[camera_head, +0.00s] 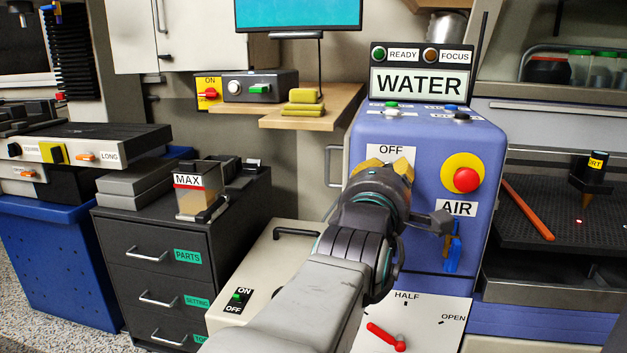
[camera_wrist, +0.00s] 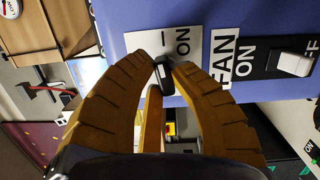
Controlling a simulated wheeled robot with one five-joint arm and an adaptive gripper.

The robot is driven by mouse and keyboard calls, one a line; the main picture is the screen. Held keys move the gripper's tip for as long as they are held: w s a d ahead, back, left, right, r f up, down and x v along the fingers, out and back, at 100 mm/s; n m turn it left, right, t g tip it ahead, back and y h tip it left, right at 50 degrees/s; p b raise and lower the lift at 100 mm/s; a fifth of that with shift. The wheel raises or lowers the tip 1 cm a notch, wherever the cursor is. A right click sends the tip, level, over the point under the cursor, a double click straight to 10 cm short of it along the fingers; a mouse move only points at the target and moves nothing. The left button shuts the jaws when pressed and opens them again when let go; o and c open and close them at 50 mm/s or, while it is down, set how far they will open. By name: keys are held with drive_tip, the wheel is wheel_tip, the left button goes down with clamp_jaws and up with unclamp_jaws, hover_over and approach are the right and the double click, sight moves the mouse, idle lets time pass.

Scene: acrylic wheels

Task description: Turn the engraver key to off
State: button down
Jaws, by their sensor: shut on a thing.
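The key (camera_wrist: 165,86) is a small dark piece in the wrist view, on a white plate (camera_wrist: 150,42) with an ON label on the blue machine's face. In the head view my gripper (camera_head: 392,170) is against the left front of the blue engraver (camera_head: 425,135). It hides the key there, and only the OFF label (camera_head: 391,150) shows above it. Which mark the key points to cannot be told.
A yellow-ringed red button (camera_head: 466,180) and an AIR label (camera_head: 456,208) with a blue lever (camera_head: 453,252) sit right of my gripper. In the wrist view, a FAN switch (camera_wrist: 293,64) is close to the right finger. A drawer cabinet (camera_head: 160,260) stands left.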

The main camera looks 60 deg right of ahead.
drive_tip(key=shift+w+f+n+b, duration=0.1)
drive_tip(key=shift+f+n+b, duration=0.35)
drive_tip(key=shift+n, duration=0.95)
drive_tip(key=shift+f, duration=0.1)
drive_tip(key=c, duration=1.2)
unclamp_jaws()
drive_tip(key=shift+d, duration=0.1)
drive_tip(key=shift+o, duration=0.3)
drive_tip(key=shift+r, duration=0.2)
drive_tip(key=shift+r, duration=0.1)
drive_tip(key=shift+w, duration=0.1)
